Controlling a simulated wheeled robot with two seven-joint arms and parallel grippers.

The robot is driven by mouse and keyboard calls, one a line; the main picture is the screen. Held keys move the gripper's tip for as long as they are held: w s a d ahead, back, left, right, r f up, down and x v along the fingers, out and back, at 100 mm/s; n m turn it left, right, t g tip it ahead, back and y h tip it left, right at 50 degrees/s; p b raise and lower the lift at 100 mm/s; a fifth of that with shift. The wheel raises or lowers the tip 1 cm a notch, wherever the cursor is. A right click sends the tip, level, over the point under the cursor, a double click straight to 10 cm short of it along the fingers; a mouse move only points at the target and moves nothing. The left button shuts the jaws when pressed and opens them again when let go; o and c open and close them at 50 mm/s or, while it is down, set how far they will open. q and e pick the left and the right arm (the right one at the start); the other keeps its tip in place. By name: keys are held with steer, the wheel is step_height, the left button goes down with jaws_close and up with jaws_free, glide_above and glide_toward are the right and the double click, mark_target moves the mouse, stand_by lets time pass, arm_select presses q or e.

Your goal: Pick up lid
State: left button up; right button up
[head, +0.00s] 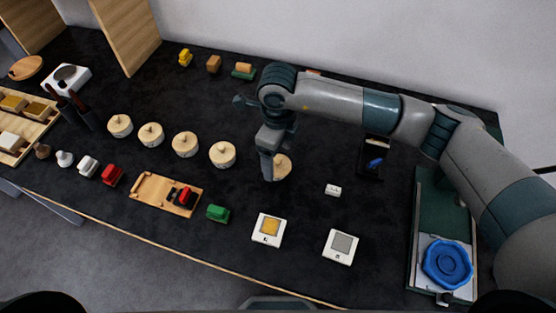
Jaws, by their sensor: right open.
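Several round pale wooden lids with small knobs stand in a row on the dark table: one (120,125) at the left, then a second (151,133), a third (185,143) and another (222,153) to the right. The rightmost round lid (284,168) is partly hidden behind my right gripper (267,172). That gripper points down at the lid's left edge, with its jaws open. I cannot tell whether it touches the lid. The left gripper is not in view.
A wooden tray (145,191) with a red stamp-like piece lies in front of the row. A green block (218,213), two white square pads (269,229) (341,246) and a blue dish (447,263) lie to the right. Dark table between them is free.

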steer(key=shift+f, duration=0.95)
steer(key=c, duration=1.2)
steer(key=shift+c, duration=0.2)
steer(key=shift+r, duration=0.1)
